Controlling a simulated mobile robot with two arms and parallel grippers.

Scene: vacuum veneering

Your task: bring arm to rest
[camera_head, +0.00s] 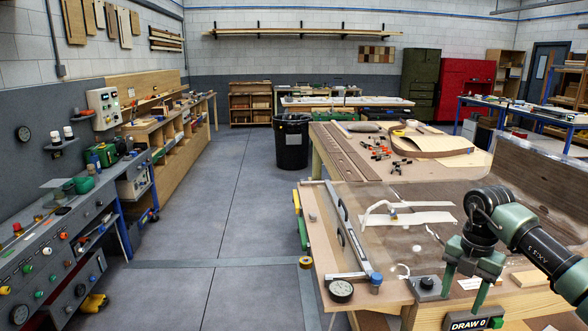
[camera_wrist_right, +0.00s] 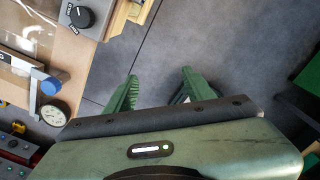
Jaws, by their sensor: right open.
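My right gripper (camera_head: 464,290) comes in from the right in the head view and points down at the front edge of the near worktable (camera_head: 318,225), by the "DRAW 0" display (camera_head: 468,324). Its two green fingers stand apart. In the right wrist view the gripper (camera_wrist_right: 158,74) has nothing between its fingers, only grey floor beyond them. My left gripper is in neither view.
A black knob box (camera_head: 427,287) sits at the table's front edge and shows in the wrist view (camera_wrist_right: 88,18). A round gauge (camera_head: 341,291) and a blue-capped clamp bar (camera_head: 375,279) are at the near left corner. The aisle floor (camera_head: 235,200) is clear.

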